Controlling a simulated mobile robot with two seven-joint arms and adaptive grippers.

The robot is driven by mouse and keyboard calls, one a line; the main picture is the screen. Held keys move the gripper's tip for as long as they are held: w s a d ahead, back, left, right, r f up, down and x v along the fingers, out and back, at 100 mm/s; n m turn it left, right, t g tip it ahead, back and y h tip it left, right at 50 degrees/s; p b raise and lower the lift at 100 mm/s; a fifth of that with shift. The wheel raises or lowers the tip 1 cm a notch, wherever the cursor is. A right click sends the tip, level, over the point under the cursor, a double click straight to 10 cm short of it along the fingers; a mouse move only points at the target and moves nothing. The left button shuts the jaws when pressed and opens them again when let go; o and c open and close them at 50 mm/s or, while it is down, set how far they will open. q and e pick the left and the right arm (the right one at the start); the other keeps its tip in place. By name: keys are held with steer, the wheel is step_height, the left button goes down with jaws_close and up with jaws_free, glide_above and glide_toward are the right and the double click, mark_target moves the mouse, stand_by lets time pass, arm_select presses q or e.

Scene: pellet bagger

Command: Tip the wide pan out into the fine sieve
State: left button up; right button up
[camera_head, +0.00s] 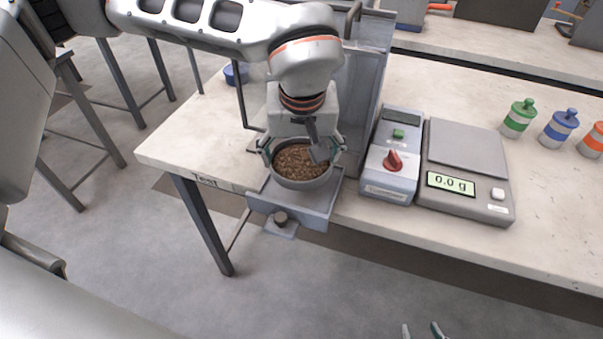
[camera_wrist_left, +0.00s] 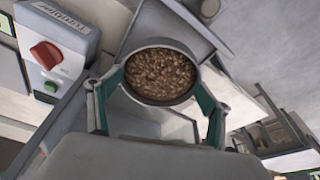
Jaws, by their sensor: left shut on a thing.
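The wide pan (camera_head: 303,184) is a round grey vessel full of brown pellets, over the front tray of the bagger in the head view. It also shows in the left wrist view (camera_wrist_left: 160,99), between the fingers. My left gripper (camera_head: 302,148) is shut on the pan, one teal-edged finger at each side. The pan looks about upright, with pellets inside. I cannot make out the fine sieve for certain. My right gripper (camera_head: 421,331) shows only its two fingertips at the bottom edge, apart, with nothing seen between them.
A control box (camera_head: 392,160) with a red knob and a scale (camera_head: 466,150) reading 0.0 g stand at right. Lidded jars (camera_head: 519,118) stand further right.

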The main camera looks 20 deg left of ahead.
mark_target(301, 171)
arm_select(q)
steer(key=shift+f, duration=2.6)
steer(key=shift+f, duration=0.2)
steer(key=o, duration=1.1)
steer(key=shift+r, duration=0.1)
